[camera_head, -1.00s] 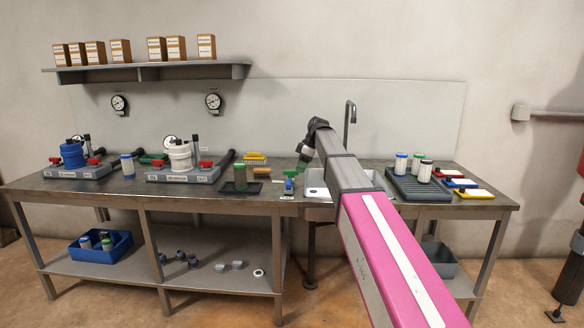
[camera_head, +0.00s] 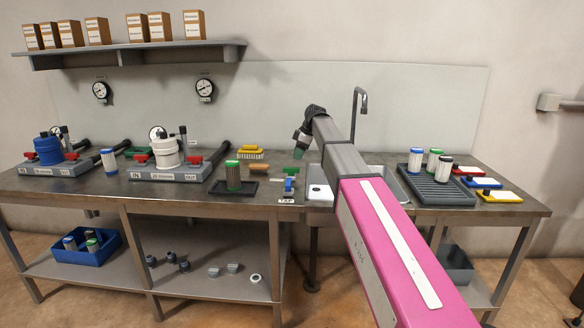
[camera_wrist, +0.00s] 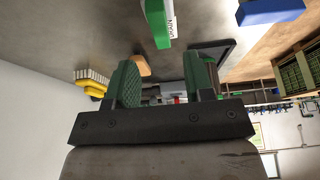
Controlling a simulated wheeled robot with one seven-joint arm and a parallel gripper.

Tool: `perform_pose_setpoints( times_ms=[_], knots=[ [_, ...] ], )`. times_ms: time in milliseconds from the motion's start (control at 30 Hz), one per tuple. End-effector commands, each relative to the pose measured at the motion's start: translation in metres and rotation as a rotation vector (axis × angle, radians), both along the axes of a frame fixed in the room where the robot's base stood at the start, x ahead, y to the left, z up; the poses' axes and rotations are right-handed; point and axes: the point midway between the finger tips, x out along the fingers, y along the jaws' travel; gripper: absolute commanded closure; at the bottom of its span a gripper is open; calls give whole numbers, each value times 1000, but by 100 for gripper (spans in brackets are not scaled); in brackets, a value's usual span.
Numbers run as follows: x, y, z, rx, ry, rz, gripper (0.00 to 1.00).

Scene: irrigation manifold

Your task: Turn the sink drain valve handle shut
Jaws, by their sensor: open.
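The drain valve handle (camera_wrist: 158,22) is a green lever beside a white label reading DRAIN, at the top of the wrist view. In the head view my gripper (camera_head: 300,148) hangs above the bench by the sink's left edge. A blue valve handle (camera_head: 290,171) stands near it by a TAP label, and its blue lever (camera_wrist: 270,12) also shows in the wrist view.
The sink (camera_head: 318,191) is partly hidden behind my arm, with a tall faucet (camera_head: 358,105) behind it. A dark tray (camera_head: 245,190) with a green-topped cartridge, a yellow brush (camera_head: 250,151) and a wooden-coloured piece (camera_head: 258,168) lie left. A grey ribbed tray (camera_head: 437,190) stands right.

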Motion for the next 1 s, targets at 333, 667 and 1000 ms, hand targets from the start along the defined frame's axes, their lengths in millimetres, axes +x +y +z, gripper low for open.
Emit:
perform_pose_setpoints(
  times_ms=[333,667,1000],
  knots=[
    [1,22,-53,-1,1,0,52],
    [1,27,-65,0,0,0,52],
    [1,27,-65,0,0,0,100]
  ],
)
